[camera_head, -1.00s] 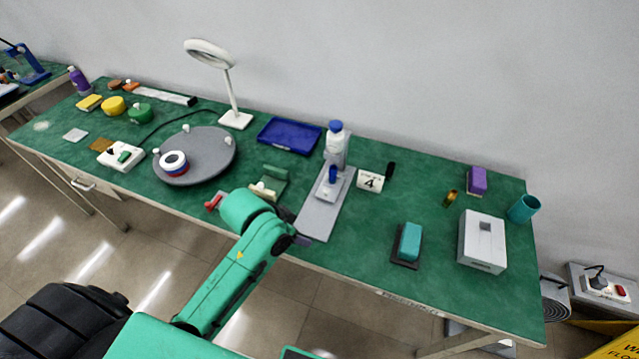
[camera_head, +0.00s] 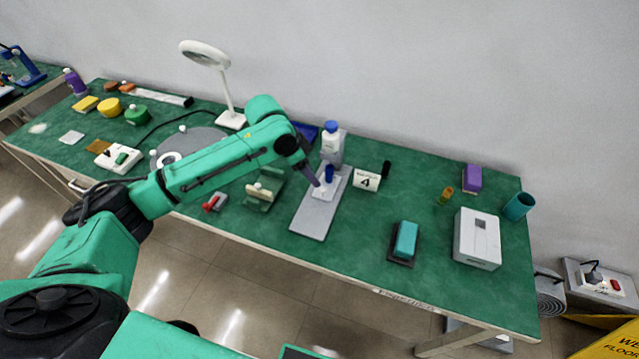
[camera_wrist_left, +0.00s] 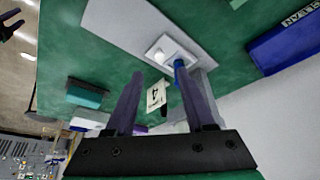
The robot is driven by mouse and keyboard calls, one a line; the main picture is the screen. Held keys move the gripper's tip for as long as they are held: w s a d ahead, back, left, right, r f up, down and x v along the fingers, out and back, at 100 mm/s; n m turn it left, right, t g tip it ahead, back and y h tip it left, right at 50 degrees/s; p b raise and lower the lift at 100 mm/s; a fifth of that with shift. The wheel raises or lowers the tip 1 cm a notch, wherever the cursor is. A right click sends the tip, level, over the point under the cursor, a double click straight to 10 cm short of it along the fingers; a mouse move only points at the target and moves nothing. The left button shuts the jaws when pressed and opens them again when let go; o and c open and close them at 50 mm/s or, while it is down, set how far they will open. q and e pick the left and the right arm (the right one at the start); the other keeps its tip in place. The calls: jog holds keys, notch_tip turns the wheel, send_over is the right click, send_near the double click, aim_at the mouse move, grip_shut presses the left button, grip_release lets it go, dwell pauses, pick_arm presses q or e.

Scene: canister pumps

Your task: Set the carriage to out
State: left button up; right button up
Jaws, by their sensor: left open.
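The carriage (camera_head: 325,187) is a small white block with an upright blue knob (camera_head: 329,173). It sits on a long grey base plate (camera_head: 311,219), below the white canister with a blue cap (camera_head: 332,146). The carriage also shows in the left wrist view (camera_wrist_left: 164,50), with the blue knob (camera_wrist_left: 180,77) close by the right finger. My left gripper (camera_head: 317,183) is open and empty, its fingers pointing down at the left side of the carriage. In the left wrist view the gripper (camera_wrist_left: 159,74) has its fingers well apart. My right gripper is not seen in the head view.
A card marked 4 (camera_head: 366,181) stands right of the plate. A green holder (camera_head: 263,191) and a red item (camera_head: 215,201) lie to its left. A teal block (camera_head: 405,239) and a white box (camera_head: 477,238) stand farther right. My arm partly hides the blue tray and the grey turntable.

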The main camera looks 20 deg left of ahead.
aim_at(322, 189)
pick_arm(q)
jog(key=x, duration=0.7)
jog(key=shift+f, duration=0.1)
grip_shut()
dwell(1.1)
